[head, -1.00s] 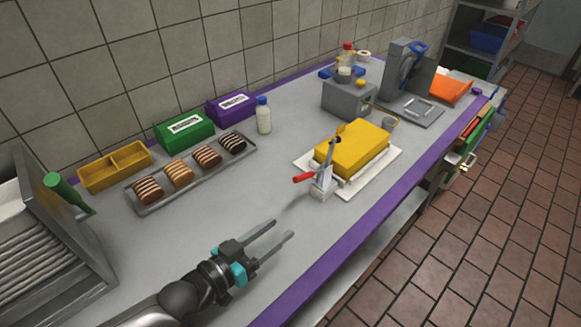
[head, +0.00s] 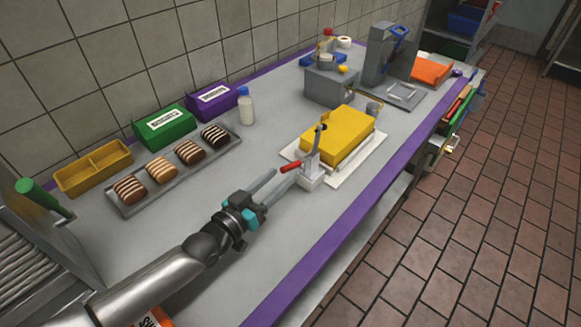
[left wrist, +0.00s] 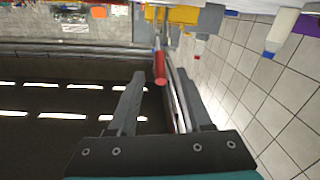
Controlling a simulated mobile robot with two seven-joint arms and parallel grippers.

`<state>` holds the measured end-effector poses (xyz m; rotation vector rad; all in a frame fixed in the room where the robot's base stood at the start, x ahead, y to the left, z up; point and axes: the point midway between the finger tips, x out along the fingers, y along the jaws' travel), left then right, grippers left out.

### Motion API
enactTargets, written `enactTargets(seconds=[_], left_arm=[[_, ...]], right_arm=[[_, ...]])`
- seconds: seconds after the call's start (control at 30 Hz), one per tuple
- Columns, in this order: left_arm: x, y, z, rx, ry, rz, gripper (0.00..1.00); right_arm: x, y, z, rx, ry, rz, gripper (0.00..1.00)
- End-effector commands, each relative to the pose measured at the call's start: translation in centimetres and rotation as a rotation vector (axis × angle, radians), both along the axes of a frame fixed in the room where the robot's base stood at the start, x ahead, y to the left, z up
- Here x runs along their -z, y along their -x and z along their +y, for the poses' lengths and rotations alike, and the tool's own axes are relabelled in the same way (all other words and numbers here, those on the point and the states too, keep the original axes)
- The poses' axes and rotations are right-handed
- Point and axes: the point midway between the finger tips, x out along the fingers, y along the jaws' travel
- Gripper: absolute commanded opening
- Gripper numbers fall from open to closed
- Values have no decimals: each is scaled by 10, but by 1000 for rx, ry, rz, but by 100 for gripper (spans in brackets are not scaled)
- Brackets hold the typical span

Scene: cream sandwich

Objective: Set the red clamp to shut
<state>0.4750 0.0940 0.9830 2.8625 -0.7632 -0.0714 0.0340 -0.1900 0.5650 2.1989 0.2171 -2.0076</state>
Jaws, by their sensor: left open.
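The red clamp (head: 312,172) stands at the near left edge of a white board (head: 364,168), against a yellow block (head: 338,134). Its metal arm with a dark tip points up, and its red handle sticks out to the left, toward my gripper. My left gripper (head: 285,178) is open and empty, with its fingertips close to the red handle. In the left wrist view the red handle (left wrist: 159,70) shows ahead, roughly between the two fingers (left wrist: 159,88); I cannot tell whether anything touches. My right gripper is not in view.
A tray (head: 141,206) of striped cream sandwiches, green (head: 165,125) and purple (head: 213,98) boxes, a white bottle (head: 246,108) and a yellow bin (head: 93,168) stand along the wall. A grey press (head: 378,60) is at the far end. The purple-edged counter is clear around my gripper.

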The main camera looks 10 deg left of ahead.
Motion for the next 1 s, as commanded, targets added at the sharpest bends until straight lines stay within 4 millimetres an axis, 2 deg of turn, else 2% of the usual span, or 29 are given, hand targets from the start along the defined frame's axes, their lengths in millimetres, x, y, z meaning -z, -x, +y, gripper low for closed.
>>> enactTargets(seconds=[0.1,0.3,0.5,0.77,1.0], left_arm=[[0,-18,-10,-1,1,-4,50],[0,-38,-22,0,0,-2,50],[0,-46,-26,0,0,0,50],[0,-46,-27,0,0,0,50],[0,-46,-26,0,0,0,24]], right_arm=[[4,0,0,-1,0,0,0],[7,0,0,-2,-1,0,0],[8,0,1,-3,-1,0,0],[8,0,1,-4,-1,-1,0],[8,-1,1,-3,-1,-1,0]])
